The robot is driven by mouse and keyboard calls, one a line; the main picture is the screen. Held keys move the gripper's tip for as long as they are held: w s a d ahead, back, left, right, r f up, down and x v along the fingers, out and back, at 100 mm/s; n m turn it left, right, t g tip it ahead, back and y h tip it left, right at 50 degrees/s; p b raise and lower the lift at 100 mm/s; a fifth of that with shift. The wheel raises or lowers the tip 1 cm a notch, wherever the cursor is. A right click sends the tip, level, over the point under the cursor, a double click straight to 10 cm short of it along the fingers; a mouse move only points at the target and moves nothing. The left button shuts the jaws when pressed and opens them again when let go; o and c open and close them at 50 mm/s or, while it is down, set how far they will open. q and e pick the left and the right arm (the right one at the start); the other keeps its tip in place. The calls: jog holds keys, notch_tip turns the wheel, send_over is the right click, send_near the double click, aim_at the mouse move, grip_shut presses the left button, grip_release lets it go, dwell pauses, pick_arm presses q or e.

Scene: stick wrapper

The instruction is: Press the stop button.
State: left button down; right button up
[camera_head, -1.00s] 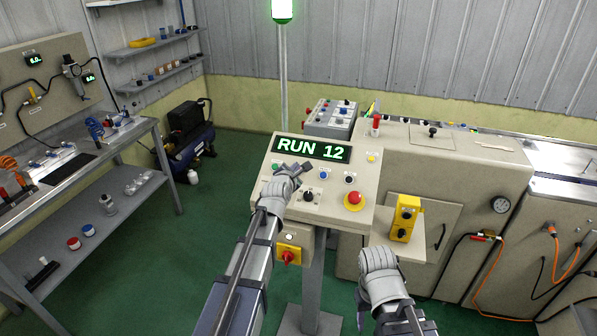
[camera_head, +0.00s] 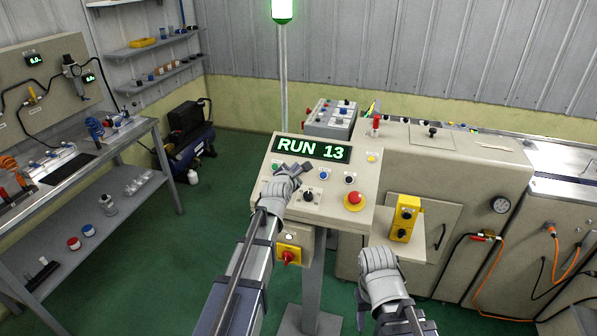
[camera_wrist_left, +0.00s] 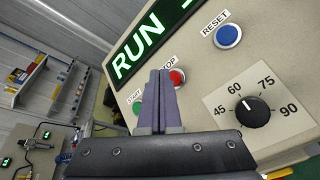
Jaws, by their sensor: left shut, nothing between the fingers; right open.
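The control panel (camera_head: 330,208) is tilted, and its display (camera_head: 312,149) reads RUN 13 in green. The red stop button (camera_wrist_left: 177,77) shows in the left wrist view between the green start button (camera_wrist_left: 137,108) and the blue reset button (camera_wrist_left: 228,36). My left gripper (camera_head: 303,169) is shut and empty over the panel. Its fingertips (camera_wrist_left: 160,73) partly cover the stop button and its label; I cannot tell whether they touch it. In the head view the hand hides the stop button. My right gripper (camera_head: 377,257) is open, low in front of the panel's right side.
A red emergency mushroom button (camera_head: 354,200) sits at the panel's lower right. A black dial (camera_head: 308,195) and a black button (camera_head: 350,179) are near my left gripper. A yellow two-button box (camera_head: 404,218) stands to the right. The signal lamp (camera_head: 283,9) glows green.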

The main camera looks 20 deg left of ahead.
pick_arm(q)
jog(key=shift+f, duration=0.15)
jog(key=shift+w+f+b, duration=0.2)
jog(key=shift+f+b, duration=0.05)
jog(key=shift+b, duration=0.15)
jog(key=shift+w+f+b, duration=0.15)
jog(key=shift+f+b, duration=0.15)
jog(key=shift+b, duration=0.05)
dwell(0.8)
jog(key=shift+r, duration=0.1)
jog(key=shift+s+r+p, duration=0.35)
jog(key=shift+r+p, duration=0.25)
jog(key=shift+p, duration=0.15)
jog(key=r+p, duration=0.1)
jog(key=s+r+p, duration=0.1)
jog(key=r+p, duration=0.1)
jog(key=s+r+p, duration=0.1)
jog(key=shift+s+r, duration=0.2)
jog(key=shift+r, duration=0.05)
dwell(0.5)
